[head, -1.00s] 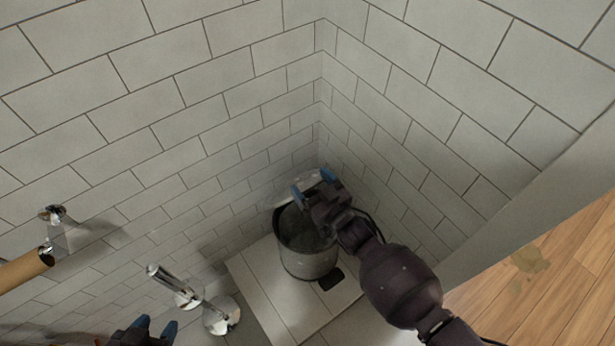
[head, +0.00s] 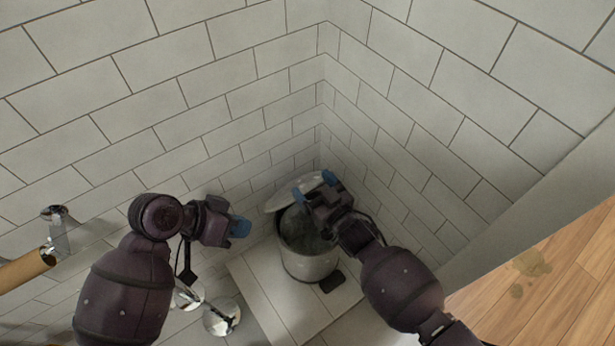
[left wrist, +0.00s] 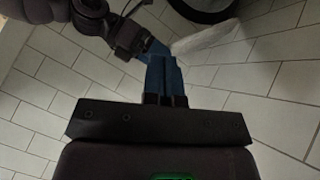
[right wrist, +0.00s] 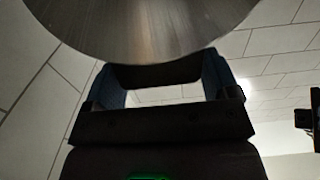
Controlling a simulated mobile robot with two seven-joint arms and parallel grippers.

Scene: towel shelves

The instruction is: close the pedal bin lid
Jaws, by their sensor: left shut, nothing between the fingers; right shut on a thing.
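The metal pedal bin (head: 308,264) stands in the tiled corner, its dark inside showing from above. Its round lid (head: 285,200) is up and tilted at the back of the rim. My right gripper (head: 314,189) is over the bin at the lid, fingers apart but closed on it. In the right wrist view a brushed-metal disc (right wrist: 140,28), seemingly the lid, covers the fingertips. My left gripper (head: 240,228) is shut and empty, left of the bin and apart from it. The left wrist view shows its blue fingers together, with the pale lid edge (left wrist: 205,40) beyond.
White tiled walls meet behind the bin. A toilet-roll holder (head: 60,235) and a chrome fixture (head: 222,318) are at the left. The bin's dark pedal (head: 332,281) faces front. Wooden floor (head: 550,275) lies at the right.

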